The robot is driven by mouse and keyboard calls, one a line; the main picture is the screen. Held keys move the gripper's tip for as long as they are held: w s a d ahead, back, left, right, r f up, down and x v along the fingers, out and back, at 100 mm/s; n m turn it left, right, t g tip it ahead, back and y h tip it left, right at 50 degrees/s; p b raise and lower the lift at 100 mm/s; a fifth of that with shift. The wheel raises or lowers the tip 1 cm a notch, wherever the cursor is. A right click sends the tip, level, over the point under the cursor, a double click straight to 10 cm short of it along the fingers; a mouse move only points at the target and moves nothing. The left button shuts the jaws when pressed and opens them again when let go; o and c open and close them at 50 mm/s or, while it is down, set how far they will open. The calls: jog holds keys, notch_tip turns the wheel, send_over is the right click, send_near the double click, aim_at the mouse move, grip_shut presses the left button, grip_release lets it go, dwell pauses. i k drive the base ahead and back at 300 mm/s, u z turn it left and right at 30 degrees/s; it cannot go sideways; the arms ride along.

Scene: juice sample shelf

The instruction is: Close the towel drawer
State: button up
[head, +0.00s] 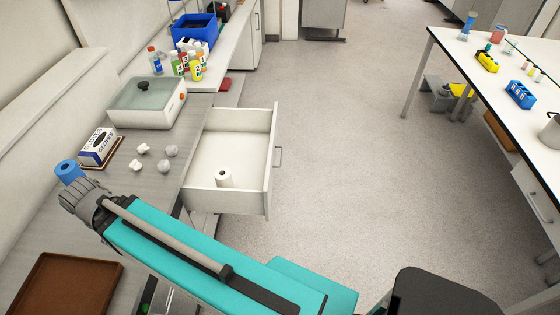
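The towel drawer (268,190) is white and stands pulled far out from under the left counter, into the aisle. A bar handle (279,157) is on its front panel, on the right. My arm crosses the lower left of the head view, nearer to the camera than the drawer.
On the left counter are a glass-lidded device (147,103), a glove box (97,147), several pale knobs, bottles and a blue bin (194,30). A brown tray (64,285) lies at lower left. The aisle floor right of the drawer is clear; a white table (490,75) stands beyond.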

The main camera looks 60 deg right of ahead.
aim_at(243, 141)
jog(key=k, duration=1.55)
jog(key=z, duration=1.3)
jog(key=i, duration=1)
jog(key=u, duration=0.05)
